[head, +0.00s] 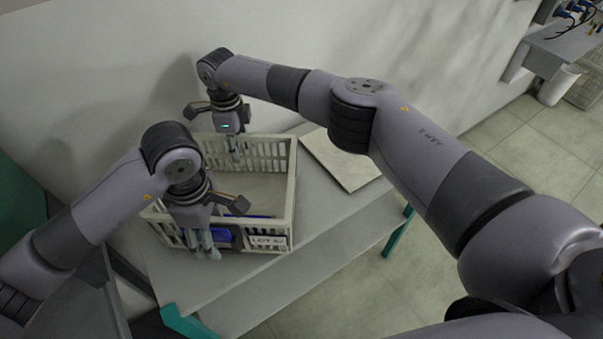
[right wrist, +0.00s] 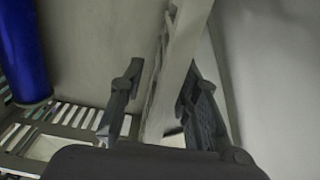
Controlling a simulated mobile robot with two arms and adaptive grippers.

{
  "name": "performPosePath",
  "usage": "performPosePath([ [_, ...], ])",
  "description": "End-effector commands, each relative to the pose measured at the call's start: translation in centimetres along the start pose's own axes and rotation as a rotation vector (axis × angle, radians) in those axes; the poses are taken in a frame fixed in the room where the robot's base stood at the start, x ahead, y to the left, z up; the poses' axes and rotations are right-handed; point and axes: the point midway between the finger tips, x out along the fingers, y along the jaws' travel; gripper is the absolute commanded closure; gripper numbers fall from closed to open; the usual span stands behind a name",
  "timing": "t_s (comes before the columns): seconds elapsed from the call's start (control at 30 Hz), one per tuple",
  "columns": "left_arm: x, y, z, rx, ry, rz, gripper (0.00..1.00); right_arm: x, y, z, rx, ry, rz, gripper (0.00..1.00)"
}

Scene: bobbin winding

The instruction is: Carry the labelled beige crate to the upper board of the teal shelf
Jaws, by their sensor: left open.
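The beige crate (head: 284,180) has slatted walls and a white label reading "LOT" (head: 267,242) on its near side. It stands on a grey-topped table with teal legs. My left gripper (head: 206,243) is open at the crate's near wall, left of the label. My right gripper (head: 236,155) is at the far wall. In the right wrist view its fingers (right wrist: 160,105) stand apart on either side of the crate wall (right wrist: 170,75), with a gap on the left. A teal panel (head: 20,205) shows at the left edge; I cannot tell whether it is the shelf.
A blue object (head: 222,238) lies in the crate by the near wall; a blue cylinder (right wrist: 23,50) shows in the right wrist view. A flat pale board (head: 345,158) lies right of the crate on the table (head: 335,212). A wall stands behind.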

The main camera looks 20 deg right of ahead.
Motion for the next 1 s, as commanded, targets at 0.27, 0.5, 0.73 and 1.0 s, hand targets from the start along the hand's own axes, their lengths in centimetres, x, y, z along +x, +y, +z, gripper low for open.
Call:
performPosePath([
  [0.27,-6.1,0.1,0.0,0.002,0.001,0.005,0.40,0.0,0.0,0.0,0.000,0.000,0.000,0.70],
  [0.5,-8.7,0.1,0.0,0.001,0.001,0.001,0.40,-0.1,0.0,0.0,0.000,0.000,0.000,0.70],
  [0.73,-9.0,0.0,0.0,0.000,0.000,0.000,0.40,-2.6,-0.1,0.1,-0.001,-0.003,-0.002,0.70],
  [1.0,-8.9,0.0,0.0,0.000,0.000,0.000,0.40,-8.4,-0.1,0.0,0.000,-0.002,-0.004,0.70],
])
